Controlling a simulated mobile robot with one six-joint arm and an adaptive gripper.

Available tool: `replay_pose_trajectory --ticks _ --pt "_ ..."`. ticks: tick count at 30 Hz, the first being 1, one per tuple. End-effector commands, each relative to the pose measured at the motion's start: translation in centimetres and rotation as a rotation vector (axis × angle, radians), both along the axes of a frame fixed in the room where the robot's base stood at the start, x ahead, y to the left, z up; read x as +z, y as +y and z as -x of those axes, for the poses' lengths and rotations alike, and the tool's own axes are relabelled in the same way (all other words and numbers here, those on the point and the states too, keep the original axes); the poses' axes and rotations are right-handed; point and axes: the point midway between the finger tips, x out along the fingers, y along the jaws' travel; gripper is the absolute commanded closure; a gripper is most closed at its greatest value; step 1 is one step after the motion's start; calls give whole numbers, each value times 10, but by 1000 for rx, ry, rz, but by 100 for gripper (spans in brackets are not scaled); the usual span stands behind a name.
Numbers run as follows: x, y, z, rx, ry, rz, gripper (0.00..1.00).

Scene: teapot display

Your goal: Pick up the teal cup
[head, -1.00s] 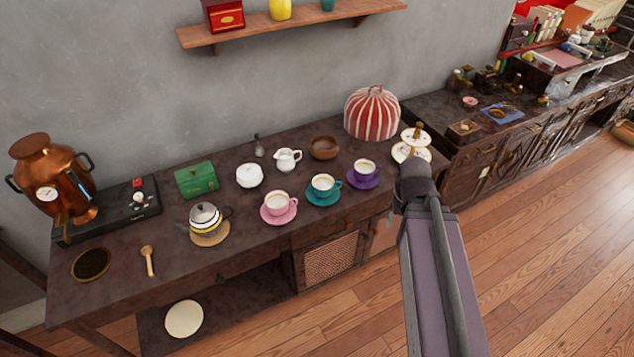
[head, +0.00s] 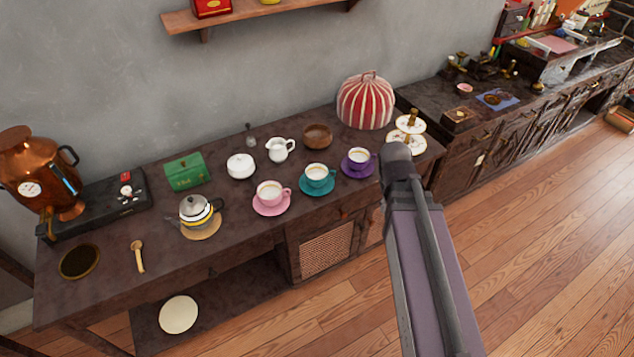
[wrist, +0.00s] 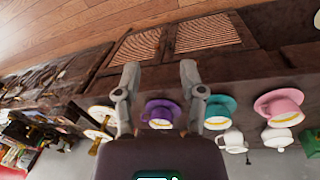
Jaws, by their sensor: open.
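The teal cup (head: 317,173) stands upright on a teal saucer (head: 319,191) near the front of the dark table, between a pink cup (head: 269,191) and a purple cup (head: 359,157). In the wrist view, which is upside down, the teal cup (wrist: 217,112) is just right of the right finger, which partly overlaps it. My gripper (wrist: 161,78) is open and empty, with the purple cup (wrist: 160,113) showing between and beyond its fingers. In the head view my arm shows at the lower right; the fingers are hidden there.
A teapot (head: 196,211), white sugar bowl (head: 240,165), milk jug (head: 280,150) and wooden bowl (head: 317,136) share the table (head: 110,285). A tiered stand (head: 410,135) is close to my arm. A striped cosy (head: 366,101) stands behind. Open wooden floor lies at right.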

Motion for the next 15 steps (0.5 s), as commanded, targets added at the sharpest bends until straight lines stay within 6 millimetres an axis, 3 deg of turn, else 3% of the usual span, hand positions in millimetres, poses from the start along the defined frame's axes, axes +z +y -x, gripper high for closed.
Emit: replay_pose_trajectory --ticks 1,3,8,15 --pt "-15 8 -11 84 -4 37 48" --pt "-24 18 -22 215 -9 100 48" --pt "-44 47 -51 540 -8 264 48" --pt "-65 104 -90 1021 36 542 48"
